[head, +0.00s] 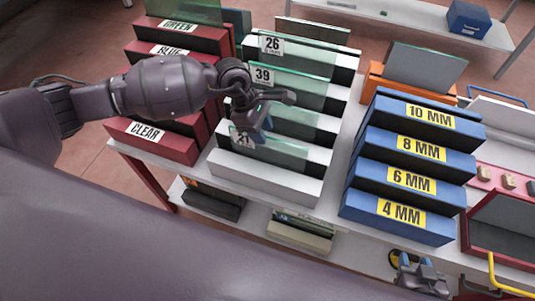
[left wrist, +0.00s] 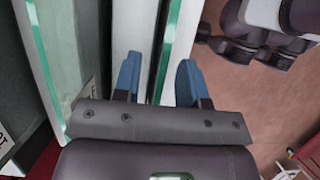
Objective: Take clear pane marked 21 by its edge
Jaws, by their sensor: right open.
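The clear pane marked 21 (head: 286,153) stands on edge in the front slot of the white stepped rack (head: 265,180). Its label is partly covered by my left gripper (head: 258,124), which is over the pane's left part. In the left wrist view, the blue fingers of my left gripper (left wrist: 160,80) are apart, with a green glass edge (left wrist: 167,50) running between them. The glass looks closer to the right finger; I cannot tell whether they touch. My right gripper (head: 420,276) is open and empty at the bottom right, away from the pane.
Panes marked 39 (head: 300,88) and 26 (head: 310,55) stand behind in the same rack. Red racks, one labelled CLEAR (head: 150,140), are on the left. Blue blocks marked by thickness (head: 400,212) stand on the right. A red-framed tray (head: 500,225) is at the far right.

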